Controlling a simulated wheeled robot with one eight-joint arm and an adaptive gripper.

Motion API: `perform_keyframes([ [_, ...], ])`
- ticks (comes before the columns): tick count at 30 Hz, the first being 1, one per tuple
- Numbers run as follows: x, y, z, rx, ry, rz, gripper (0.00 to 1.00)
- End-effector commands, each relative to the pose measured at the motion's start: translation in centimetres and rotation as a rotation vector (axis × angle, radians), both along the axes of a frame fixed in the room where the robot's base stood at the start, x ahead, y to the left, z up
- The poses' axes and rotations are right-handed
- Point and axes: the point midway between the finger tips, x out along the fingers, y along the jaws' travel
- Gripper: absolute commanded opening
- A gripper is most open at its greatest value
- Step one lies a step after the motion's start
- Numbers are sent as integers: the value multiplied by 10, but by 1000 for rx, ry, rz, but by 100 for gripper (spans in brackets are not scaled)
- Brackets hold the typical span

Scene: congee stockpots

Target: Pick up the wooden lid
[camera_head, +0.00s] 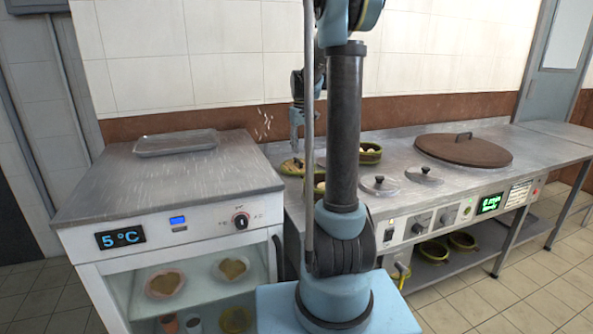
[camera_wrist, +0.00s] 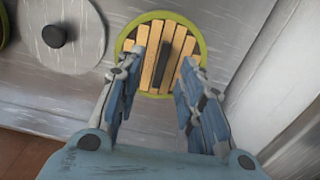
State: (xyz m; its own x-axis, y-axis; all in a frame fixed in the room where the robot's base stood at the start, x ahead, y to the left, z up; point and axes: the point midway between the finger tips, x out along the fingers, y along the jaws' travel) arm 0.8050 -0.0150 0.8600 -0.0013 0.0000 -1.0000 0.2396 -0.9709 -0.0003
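The wooden lid (camera_wrist: 165,55) is round, made of pale slats with a dark bar handle (camera_wrist: 167,62) across it. It sits inside the yellow-green rim of a pot (camera_wrist: 201,30) in the wrist view. In the head view, the lid (camera_head: 291,166) shows on the counter just left of my arm, partly hidden by it. My gripper (camera_wrist: 163,63) is open and points down toward the lid, its fingers either side of the handle in the picture. Nothing is between the fingers; the gap above the lid is hard to judge. In the head view, my gripper (camera_head: 297,135) is above the lid.
A grey metal lid (camera_wrist: 60,35) lies beside the pot. A green-rimmed pot (camera_head: 370,153), two grey lids (camera_head: 379,185) and a large brown round lid (camera_head: 464,149) are along the steel counter. A fridge cabinet (camera_head: 165,190) with a metal tray (camera_head: 175,143) stands left. A tiled wall is behind.

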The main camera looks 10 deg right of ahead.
Motion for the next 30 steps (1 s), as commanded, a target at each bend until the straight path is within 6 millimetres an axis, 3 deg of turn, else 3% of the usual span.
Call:
perform_keyframes([
  [8,1,1,-17,0,0,1,35],
  [19,5,7,-60,0,0,1,35],
  [29,5,7,-65,0,0,1,35],
  [30,5,7,-65,0,0,1,26],
])
